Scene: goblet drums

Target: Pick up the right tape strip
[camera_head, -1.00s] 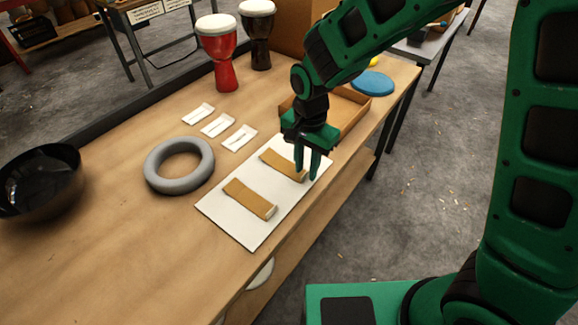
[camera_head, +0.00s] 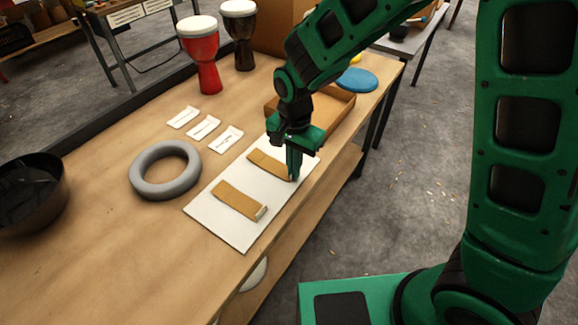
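Two tan tape strips lie on a white board on the workbench. The right tape strip (camera_head: 266,162) is the farther one, and the left tape strip (camera_head: 237,200) lies nearer, with a pale end tab. My gripper (camera_head: 294,175) points down at the near right end of the right strip. Its fingers are close together and appear shut on that end, which they partly hide. The strip still appears to lie flat on the white board (camera_head: 222,226).
A grey ring (camera_head: 165,170), a black bowl (camera_head: 32,193) and several small white packets (camera_head: 204,128) are left of the board. A cardboard tray (camera_head: 335,112) stands just behind my gripper. Red (camera_head: 202,55) and dark (camera_head: 240,35) goblet drums stand at the back.

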